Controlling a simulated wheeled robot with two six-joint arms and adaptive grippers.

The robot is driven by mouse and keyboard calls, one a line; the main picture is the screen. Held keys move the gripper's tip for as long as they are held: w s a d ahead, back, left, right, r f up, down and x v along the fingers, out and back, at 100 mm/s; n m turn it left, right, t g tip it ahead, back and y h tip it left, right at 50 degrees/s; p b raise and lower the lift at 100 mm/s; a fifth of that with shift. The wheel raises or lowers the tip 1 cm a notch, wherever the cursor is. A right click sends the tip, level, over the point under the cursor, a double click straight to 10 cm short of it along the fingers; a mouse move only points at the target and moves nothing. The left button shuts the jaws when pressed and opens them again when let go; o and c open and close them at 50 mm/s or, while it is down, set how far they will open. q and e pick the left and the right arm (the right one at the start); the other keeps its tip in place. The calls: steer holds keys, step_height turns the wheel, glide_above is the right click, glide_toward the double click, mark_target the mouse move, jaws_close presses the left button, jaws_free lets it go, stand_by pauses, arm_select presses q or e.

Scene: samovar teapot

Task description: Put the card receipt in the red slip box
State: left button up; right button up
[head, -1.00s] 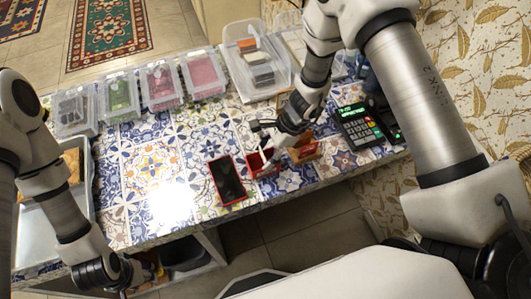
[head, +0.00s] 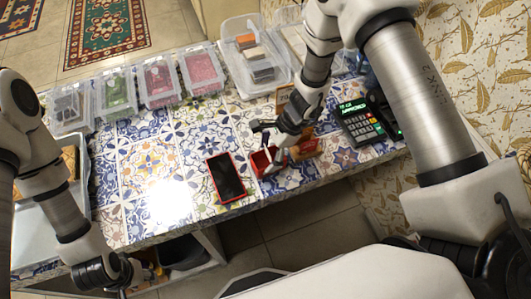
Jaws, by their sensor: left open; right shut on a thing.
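The red slip box (head: 260,163) stands near the front edge of the tiled counter, right of a dark phone-like device. My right gripper (head: 274,152) points down at the box and its fingers are at or just over its opening. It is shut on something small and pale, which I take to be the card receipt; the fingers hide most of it. I cannot tell how far the receipt reaches into the box. My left gripper (head: 118,277) is open and empty, low at the left in front of the counter.
The phone-like device (head: 227,178) in a red case lies left of the box. A brown wooden holder (head: 308,147) and the card terminal (head: 359,121) stand to the right. Several clear lidded tubs, such as the pink one (head: 202,71), line the back. The middle left of the counter (head: 155,175) is clear.

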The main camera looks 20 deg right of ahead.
steer(key=o, duration=0.7)
steer(key=shift+o, duration=0.2)
steer(key=shift+w, duration=0.1)
step_height(320, 180, up, 7)
steer(key=p, duration=0.4)
steer(key=shift+p, duration=0.35)
stand_by(0.4)
